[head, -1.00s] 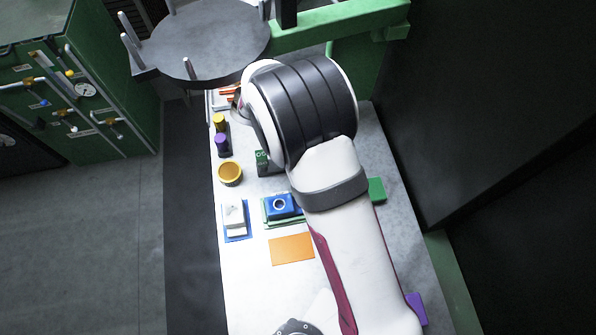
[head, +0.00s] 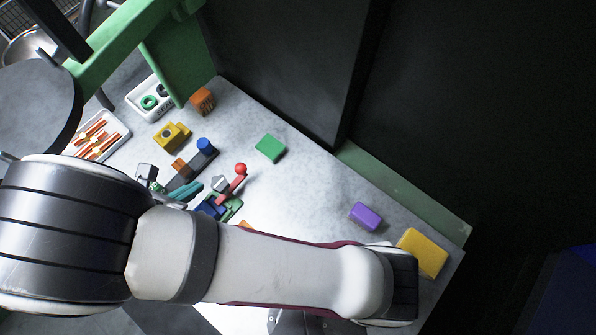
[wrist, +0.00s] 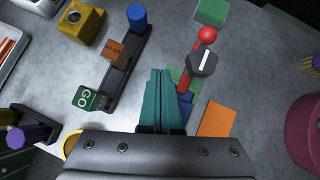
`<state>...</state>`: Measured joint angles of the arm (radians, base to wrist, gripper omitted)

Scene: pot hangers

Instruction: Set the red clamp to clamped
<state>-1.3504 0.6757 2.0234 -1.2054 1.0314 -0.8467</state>
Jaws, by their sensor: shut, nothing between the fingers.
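The red clamp (head: 235,186) has a red arm with a round red ball at its end, and it stands on a green base (head: 234,207) beside a blue block (head: 208,209). In the wrist view the red clamp (wrist: 187,72) lies just right of my fingers, its ball toward the top. A grey knob (wrist: 202,62) covers part of its arm. My gripper (wrist: 161,74) has teal fingers pressed together, with nothing between them. The fingers also show in the head view (head: 184,191), left of the clamp. The lower part of the clamp is partly hidden.
A dark rail with an orange block (wrist: 115,53), a blue knob (wrist: 136,17) and a green GO block (wrist: 86,98) stands left of my fingers. An orange pad (wrist: 217,119) lies right. Green (head: 270,148) and purple (head: 365,216) blocks lie on open table.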

